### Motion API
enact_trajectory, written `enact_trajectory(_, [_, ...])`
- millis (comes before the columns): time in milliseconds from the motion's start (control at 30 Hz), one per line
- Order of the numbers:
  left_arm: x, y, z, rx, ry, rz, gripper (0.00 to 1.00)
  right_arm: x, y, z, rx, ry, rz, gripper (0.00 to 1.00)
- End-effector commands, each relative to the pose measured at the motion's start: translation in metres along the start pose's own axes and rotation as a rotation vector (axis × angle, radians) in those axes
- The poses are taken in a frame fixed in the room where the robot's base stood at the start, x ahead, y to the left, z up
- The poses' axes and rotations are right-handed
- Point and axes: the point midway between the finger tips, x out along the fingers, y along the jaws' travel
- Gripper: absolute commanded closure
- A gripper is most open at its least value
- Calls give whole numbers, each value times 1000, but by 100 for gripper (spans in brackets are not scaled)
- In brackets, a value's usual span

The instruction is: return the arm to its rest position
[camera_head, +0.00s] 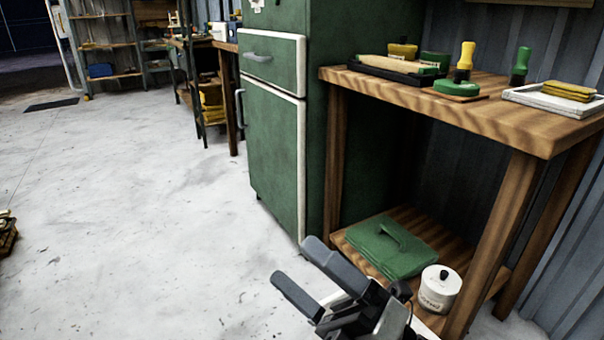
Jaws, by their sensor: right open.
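My right gripper (296,270) shows at the bottom middle of the head view. Its two grey fingers are apart and nothing is between them. It is in front of the lower shelf of the wooden workbench (540,135), over the pale floor in the picture. My left gripper is not in the view.
A green cabinet (270,135) stands left of the workbench. On the bench's lower shelf are a green case (390,250) and a white lidded pot (437,288). The bench top holds a black tray (385,74), a white tray (550,103) and bottles. The concrete floor (130,220) at left is mostly clear.

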Motion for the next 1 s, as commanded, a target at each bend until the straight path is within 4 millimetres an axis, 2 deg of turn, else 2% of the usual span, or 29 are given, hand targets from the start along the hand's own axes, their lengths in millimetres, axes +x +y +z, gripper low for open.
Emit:
enact_trajectory(33, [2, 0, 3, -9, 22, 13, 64, -17, -8, 11, 266, -161, -11, 0])
enact_trajectory(100, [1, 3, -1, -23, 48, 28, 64, -37, -18, 26, 612, -349, -21, 0])
enact_trajectory(233, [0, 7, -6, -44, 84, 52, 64, -76, -42, 28, 1147, -611, -20, 0])
enact_trajectory(367, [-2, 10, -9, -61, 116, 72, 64, -107, -64, 11, 1592, -807, -8, 0])
enact_trajectory(500, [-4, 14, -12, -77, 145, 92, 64, -134, -77, -20, 2022, -981, 6, 0])
enact_trajectory(533, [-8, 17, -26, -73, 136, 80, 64, -126, -65, -15, 2003, -989, 0, 0])
enact_trajectory(567, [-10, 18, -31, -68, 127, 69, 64, -123, -60, -12, 1985, -999, -6, 0])
enact_trajectory(767, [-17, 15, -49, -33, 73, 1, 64, -120, -43, 0, 1917, -1087, -40, 0])
enact_trajectory(1000, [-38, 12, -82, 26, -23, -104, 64, -117, -7, 14, 1813, -1232, -106, 0])
